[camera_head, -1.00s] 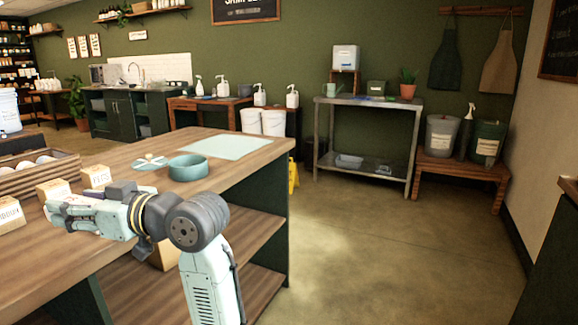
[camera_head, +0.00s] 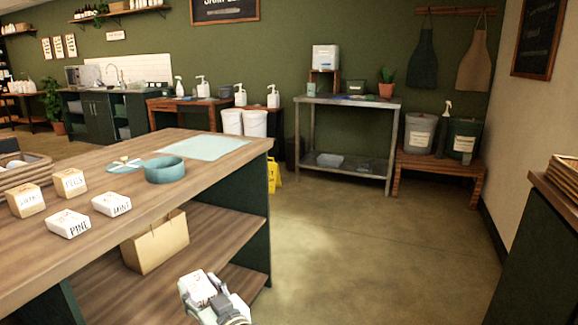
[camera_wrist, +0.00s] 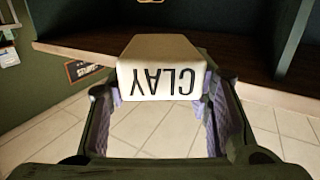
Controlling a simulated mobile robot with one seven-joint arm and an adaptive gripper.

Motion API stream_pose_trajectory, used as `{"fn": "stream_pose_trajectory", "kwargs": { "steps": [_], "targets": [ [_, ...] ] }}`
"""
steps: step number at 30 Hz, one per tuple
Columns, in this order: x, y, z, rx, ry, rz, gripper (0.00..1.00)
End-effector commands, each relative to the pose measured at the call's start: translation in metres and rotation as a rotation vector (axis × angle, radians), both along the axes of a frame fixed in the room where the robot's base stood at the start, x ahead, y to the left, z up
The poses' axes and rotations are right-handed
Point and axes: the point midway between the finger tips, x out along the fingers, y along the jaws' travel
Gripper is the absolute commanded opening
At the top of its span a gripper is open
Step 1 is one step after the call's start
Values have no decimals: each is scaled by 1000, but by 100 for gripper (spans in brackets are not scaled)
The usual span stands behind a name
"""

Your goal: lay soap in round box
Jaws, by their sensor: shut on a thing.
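My gripper (camera_wrist: 165,120) is shut on a pale soap bar lettered CLAY (camera_wrist: 160,84), seen in the wrist view. In the head view the gripper (camera_head: 212,300) is low at the bottom, in front of the counter and below its top, with the white bar (camera_head: 198,287) in it. The teal round box (camera_head: 165,172) stands open on the wooden counter, well above and left of my gripper in the picture. Its inside floor is mostly hidden. A teal disc, likely its lid (camera_head: 121,169), lies to its left with a small pale knob.
White bars lettered PINE (camera_head: 68,224) and MINT (camera_head: 111,204), and tan blocks (camera_head: 70,182), lie on the counter (camera_head: 150,207). A pale mat (camera_head: 208,147) lies behind the round box. A paper bag (camera_head: 157,243) stands on the shelf below. Open floor lies right.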

Motion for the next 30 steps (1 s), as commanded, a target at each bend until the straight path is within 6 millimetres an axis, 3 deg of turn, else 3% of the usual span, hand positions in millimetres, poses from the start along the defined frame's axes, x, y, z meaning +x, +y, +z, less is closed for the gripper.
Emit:
{"fn": "stream_pose_trajectory", "kwargs": {
  "steps": [1,9,15,17,22,30],
  "targets": [
    [8,-18,-29,-1,17,-61,14],
    [54,-112,-151,-5,13,-401,14],
    [82,-168,-217,-3,3,-602,14],
    [88,-179,-232,-4,4,-641,14],
    [94,-192,-247,-1,1,-689,14],
    [95,-192,-249,3,-1,-693,14]
  ]
}}
